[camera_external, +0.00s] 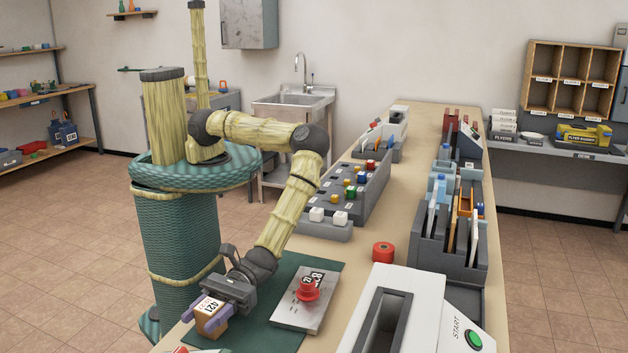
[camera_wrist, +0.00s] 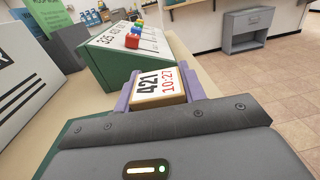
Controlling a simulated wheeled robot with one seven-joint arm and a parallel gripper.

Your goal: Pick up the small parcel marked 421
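The small parcel (camera_external: 211,312) is a tan box with a white label reading 421 in black. In the wrist view the parcel (camera_wrist: 158,88) also shows 10:27 in red. My gripper (camera_external: 205,319) has its purple fingers against two opposite sides of the parcel, shut on it. In the wrist view my gripper (camera_wrist: 160,92) has one finger to the left of the parcel and one to the right. The parcel is at the near left edge of the green mat (camera_external: 262,335). Its underside is hidden, so I cannot tell whether it touches the surface.
A grey board (camera_external: 323,313) with a red knobbed object (camera_external: 307,290) lies right of my gripper. A red roll (camera_external: 383,252), a white machine (camera_external: 420,290) with a START button, a block rack (camera_external: 372,190) and file sorters (camera_external: 450,240) stand on the table.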

